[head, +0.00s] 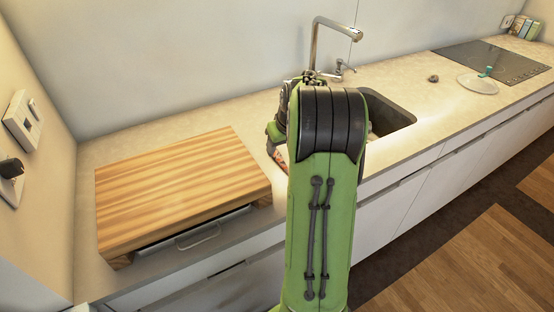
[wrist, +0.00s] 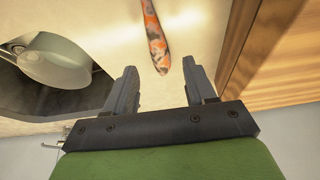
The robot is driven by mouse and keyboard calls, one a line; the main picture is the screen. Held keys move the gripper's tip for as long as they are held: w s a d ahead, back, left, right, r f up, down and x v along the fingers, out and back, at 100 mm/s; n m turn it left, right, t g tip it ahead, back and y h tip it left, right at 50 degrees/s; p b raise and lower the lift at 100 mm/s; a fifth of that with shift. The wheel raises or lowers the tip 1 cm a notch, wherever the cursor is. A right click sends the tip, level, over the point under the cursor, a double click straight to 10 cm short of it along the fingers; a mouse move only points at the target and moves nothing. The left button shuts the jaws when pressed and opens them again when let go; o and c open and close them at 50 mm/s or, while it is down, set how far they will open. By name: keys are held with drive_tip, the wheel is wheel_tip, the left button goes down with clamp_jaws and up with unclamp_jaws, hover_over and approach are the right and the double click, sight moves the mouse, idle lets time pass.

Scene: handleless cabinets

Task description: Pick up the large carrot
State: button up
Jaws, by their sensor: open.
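The large carrot (wrist: 155,42) is orange with dark patches. My gripper (wrist: 161,68) is open, with one finger on each side of the carrot's tip in the picture. Neither finger is seen touching it, and the height gap cannot be judged.
The thick wooden board (head: 180,185) is close on the right in the wrist view (wrist: 278,60). The sink (head: 388,115) with a pot (wrist: 55,62) in it is on the left there. A faucet (head: 335,30), a cooktop (head: 490,62) and a plate (head: 478,85) stand farther right in the head view.

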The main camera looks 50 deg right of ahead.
sight(278, 155)
drive_tip(key=b+x, duration=0.1)
drive_tip(key=x, duration=0.3)
drive_tip(key=shift+w+d+f, duration=0.1)
drive_tip(key=shift+f, duration=0.2)
drive_tip(key=shift+r, duration=0.15)
clamp_jaws()
